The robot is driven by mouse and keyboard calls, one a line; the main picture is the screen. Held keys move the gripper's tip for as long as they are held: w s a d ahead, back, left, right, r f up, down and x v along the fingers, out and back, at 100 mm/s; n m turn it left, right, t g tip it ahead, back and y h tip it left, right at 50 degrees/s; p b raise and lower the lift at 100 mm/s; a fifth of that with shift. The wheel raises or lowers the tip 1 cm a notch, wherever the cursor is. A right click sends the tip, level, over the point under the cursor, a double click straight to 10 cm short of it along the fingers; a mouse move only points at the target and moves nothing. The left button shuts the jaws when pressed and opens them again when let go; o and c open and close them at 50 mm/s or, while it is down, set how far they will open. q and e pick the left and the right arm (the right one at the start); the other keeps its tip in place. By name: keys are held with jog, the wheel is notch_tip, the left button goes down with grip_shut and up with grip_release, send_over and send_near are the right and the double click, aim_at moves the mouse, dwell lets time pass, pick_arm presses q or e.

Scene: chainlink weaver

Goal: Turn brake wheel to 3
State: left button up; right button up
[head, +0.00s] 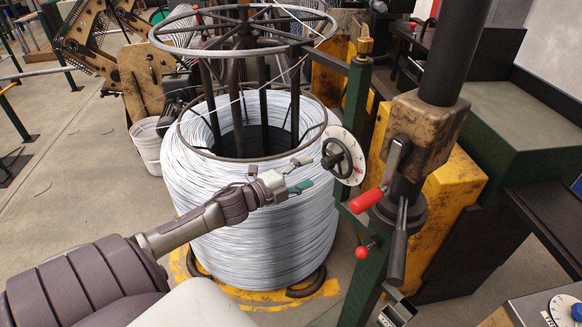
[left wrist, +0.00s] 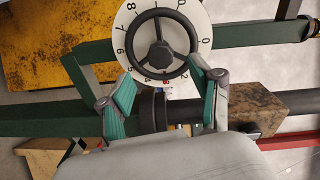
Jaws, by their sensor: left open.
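The brake wheel (head: 337,159) is a small black three-spoked handwheel on a white numbered dial (head: 354,152), mounted on a green post. The left wrist view shows the wheel (left wrist: 158,54) and the dial (left wrist: 207,52) face-on, with a small red mark at the dial's lower edge; I cannot tell the reading. My left gripper (head: 303,174) is open and empty, just left of the wheel in the head view. In the left wrist view its green-padded fingers (left wrist: 160,75) spread either side of the wheel's lower part, apart from its rim. My right gripper is not in view.
A large wire coil (head: 255,220) on a round stand is behind my left gripper. Right of the dial are a red-handled lever (head: 368,200) and a rusty block (head: 425,130) on a black column.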

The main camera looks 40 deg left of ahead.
pick_arm(q)
jog(key=v, duration=0.5)
jog(key=shift+f, duration=0.1)
dwell(0.4)
jog(key=s+a+f+n+g+y, duration=0.15)
jog(key=s+f+n, duration=0.25)
jog(key=f, duration=0.7)
jog(key=s+a+f+n+g+y, duration=0.1)
jog(key=s+f+n+g+y, duration=0.2)
jog(key=f, duration=0.8)
jog(key=s+a+f+n+g+y, duration=0.15)
jog(key=s+f+n, duration=0.25)
jog(key=f, duration=0.6)
jog(key=s+d+f+n+g, duration=0.3)
jog(key=s+d+f+g, duration=0.3)
jog(key=s+f, duration=0.7)
jog(key=s+d+f+n+g+h, duration=0.1)
jog(key=s+d+f+g, duration=0.1)
jog(key=s+d+f, duration=0.3)
jog(key=s+d+f+n+g, duration=0.1)
jog(key=s+d+f, duration=0.4)
jog(key=s+d, duration=0.5)
jog(key=shift+s+g+h, duration=0.4)
jog(key=shift+s+g, duration=0.1)
jog(key=shift+s, duration=0.45)
